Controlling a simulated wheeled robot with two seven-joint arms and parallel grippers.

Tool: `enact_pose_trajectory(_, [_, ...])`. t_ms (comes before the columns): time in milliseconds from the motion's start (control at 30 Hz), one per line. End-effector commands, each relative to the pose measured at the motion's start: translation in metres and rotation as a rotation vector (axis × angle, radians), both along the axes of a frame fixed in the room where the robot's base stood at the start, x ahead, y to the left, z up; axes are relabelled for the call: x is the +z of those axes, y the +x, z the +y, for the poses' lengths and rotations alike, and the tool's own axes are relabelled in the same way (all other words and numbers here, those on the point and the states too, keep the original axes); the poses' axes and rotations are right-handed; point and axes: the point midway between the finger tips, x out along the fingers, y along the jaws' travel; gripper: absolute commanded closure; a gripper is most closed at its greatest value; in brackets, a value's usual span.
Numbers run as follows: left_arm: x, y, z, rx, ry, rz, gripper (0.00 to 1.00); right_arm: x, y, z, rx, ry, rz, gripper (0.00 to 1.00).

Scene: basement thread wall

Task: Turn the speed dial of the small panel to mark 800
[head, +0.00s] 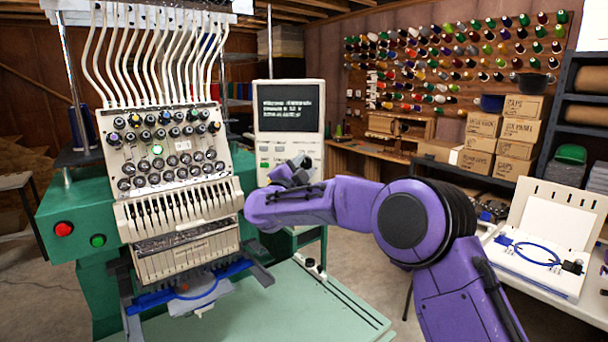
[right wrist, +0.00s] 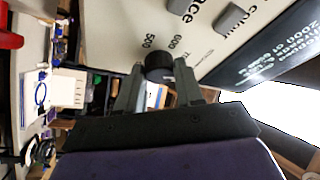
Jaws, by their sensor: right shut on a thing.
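The small panel (head: 290,146) is a pale upright box with a dark text screen, right of the embroidery machine in the head view. My right gripper (head: 292,172) is at its lower part and covers the dial there. In the right wrist view the speed dial (right wrist: 158,65) is a black round knob on the panel face (right wrist: 120,30). The fingers of my right gripper (right wrist: 159,75) are shut on it, one on each side. The printed marks 500 and 600 show beside the dial. Mark 800 and the dial's pointer cannot be made out. My left gripper is out of view.
The green embroidery machine (head: 75,215) with its needle head fills the left. A green table (head: 270,310) lies below. At the right, a white table holds a white board (head: 550,225) with a blue cable hoop. Thread spools (head: 450,60) line the back wall.

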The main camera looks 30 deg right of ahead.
Motion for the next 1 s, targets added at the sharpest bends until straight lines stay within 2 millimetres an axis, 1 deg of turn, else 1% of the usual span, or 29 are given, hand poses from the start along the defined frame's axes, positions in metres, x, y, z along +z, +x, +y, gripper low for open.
enact_pose_trajectory(33, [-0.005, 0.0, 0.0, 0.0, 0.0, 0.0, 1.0, -0.002, 0.0, 0.001, 0.0, 0.034, -0.027, 0.94])
enact_pose_trajectory(100, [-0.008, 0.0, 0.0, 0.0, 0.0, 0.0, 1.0, -0.001, 0.001, 0.001, 0.002, 0.087, -0.068, 0.94])
enact_pose_trajectory(600, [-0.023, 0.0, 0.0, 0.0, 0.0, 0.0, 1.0, 0.005, 0.001, 0.001, 0.001, 0.43, -0.332, 0.94])
enact_pose_trajectory(800, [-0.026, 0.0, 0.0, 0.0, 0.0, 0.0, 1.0, 0.007, 0.001, 0.001, 0.002, 0.517, -0.4, 0.94])
enact_pose_trajectory(1000, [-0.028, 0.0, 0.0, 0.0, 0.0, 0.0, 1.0, 0.008, 0.001, 0.001, 0.002, 0.568, -0.441, 0.94])
